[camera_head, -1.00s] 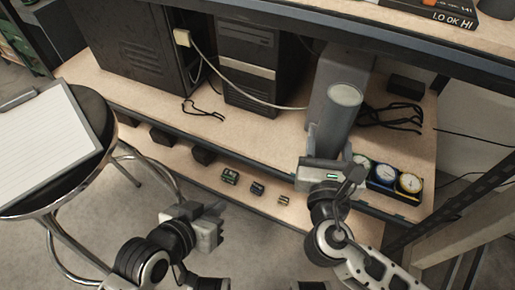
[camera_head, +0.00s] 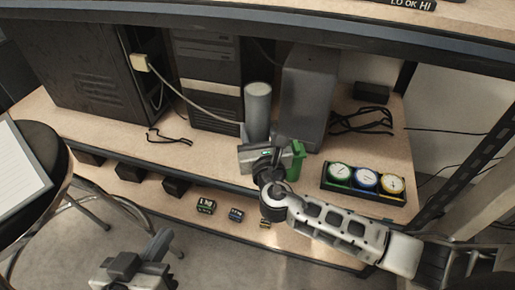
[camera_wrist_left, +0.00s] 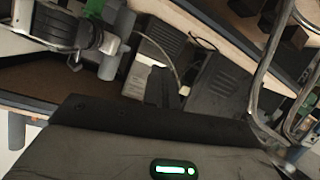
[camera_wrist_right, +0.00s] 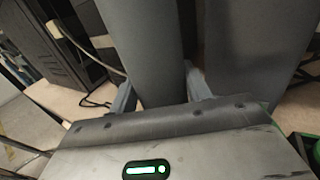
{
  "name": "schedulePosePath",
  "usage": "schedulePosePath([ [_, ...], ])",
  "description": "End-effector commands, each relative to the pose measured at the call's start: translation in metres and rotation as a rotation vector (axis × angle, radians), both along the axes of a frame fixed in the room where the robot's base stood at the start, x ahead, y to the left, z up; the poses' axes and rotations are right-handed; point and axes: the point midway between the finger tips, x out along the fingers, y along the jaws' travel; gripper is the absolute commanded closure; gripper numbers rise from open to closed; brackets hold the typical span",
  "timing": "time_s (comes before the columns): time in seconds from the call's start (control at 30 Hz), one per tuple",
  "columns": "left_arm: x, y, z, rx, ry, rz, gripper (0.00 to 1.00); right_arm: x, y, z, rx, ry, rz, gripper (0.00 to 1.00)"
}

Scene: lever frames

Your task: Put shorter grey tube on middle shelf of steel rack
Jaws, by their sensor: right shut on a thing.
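A grey tube (camera_head: 257,106) stands upright in my right gripper (camera_head: 262,148), over the middle wooden shelf (camera_head: 215,165) of the steel rack. Whether its base touches the board is hidden by the gripper. In the right wrist view the tube (camera_wrist_right: 145,45) fills the gap between the two fingers, which are shut on it. My left gripper (camera_head: 150,255) is low in front of the rack, away from the shelf, pointing up. Its fingers (camera_wrist_left: 165,87) look closed together and empty in the left wrist view.
A tall grey box (camera_head: 310,92) stands just right of the tube, a PC tower (camera_head: 208,75) to the left. A green thing (camera_head: 297,160) is partly behind my gripper. A tray of gauges (camera_head: 363,183), black cables (camera_head: 365,121) and a stool (camera_head: 45,150) are near.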

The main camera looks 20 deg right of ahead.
Motion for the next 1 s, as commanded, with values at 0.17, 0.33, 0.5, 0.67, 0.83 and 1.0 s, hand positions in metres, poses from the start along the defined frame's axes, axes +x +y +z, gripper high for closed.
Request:
schedulePosePath([
  [0.17,0.001,-0.002,0.004,-0.03,-0.022,0.001,1.0,0.01,-0.002,-0.009,0.001,-0.007,0.0,1.0],
  [0.33,0.002,-0.003,0.003,-0.057,-0.034,0.001,1.0,0.018,-0.004,-0.02,-0.001,-0.007,0.0,1.0],
  [0.5,0.005,-0.009,0.007,-0.146,-0.053,-0.001,1.0,0.018,-0.005,-0.047,0.0,-0.006,0.0,1.0],
  [0.67,0.005,-0.01,0.013,-0.173,-0.055,-0.001,1.0,0.018,-0.005,-0.048,0.0,-0.008,0.0,1.0],
  [0.83,0.005,-0.01,0.013,-0.172,-0.054,-0.001,1.0,0.018,-0.005,-0.049,0.0,-0.007,-0.001,1.0],
  [1.0,0.005,-0.01,0.013,-0.179,-0.054,-0.002,1.0,0.017,-0.005,-0.054,0.0,-0.001,0.0,0.35],
])
